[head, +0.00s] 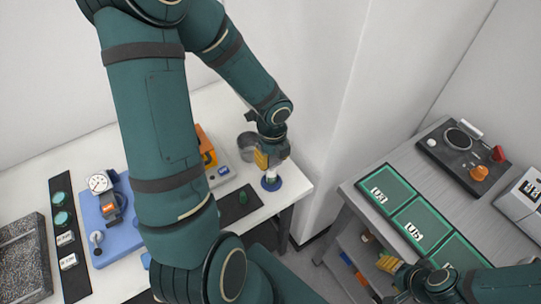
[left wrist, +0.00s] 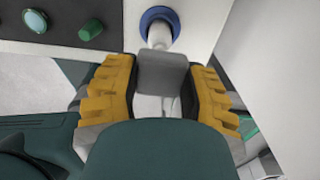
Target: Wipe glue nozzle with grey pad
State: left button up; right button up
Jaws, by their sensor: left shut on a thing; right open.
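My left gripper (head: 268,158) is over the back right corner of the white table, its yellow fingers pointing down. In the left wrist view, its fingers (left wrist: 163,88) are shut on a grey pad (left wrist: 162,72). Just beyond the pad, a white nozzle (left wrist: 159,34) stands on a round blue base (left wrist: 169,14). The blue base (head: 271,184) also shows in the head view, directly below the fingers. The pad overlaps the nozzle's near end in the wrist view; I cannot tell whether they touch. My right gripper (head: 392,264) is open over the grey bench's left edge.
A grey cup (head: 247,141) and an orange device (head: 205,146) stand left of my left gripper. A green knob (head: 243,197) is on a dark mat. A blue fixture with a dial gauge (head: 99,183) is further left. Green-edged trays (head: 421,226) lie on the right bench.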

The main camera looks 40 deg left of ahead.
pick_arm(q)
jog(key=shift+d, duration=0.25)
jog(key=shift+a, duration=0.15)
jog(key=shift+a+p, duration=0.5)
jog(key=shift+a, duration=0.1)
jog(key=shift+d, duration=0.15)
jog(key=shift+d+b, duration=0.3)
jog(key=shift+d, duration=0.3)
jog(key=shift+a, duration=0.2)
jog(key=shift+a+p, duration=0.5)
jog(key=shift+a, duration=0.05)
jog(key=shift+d, duration=0.2)
jog(key=shift+d+b, duration=0.3)
jog(key=shift+d, duration=0.25)
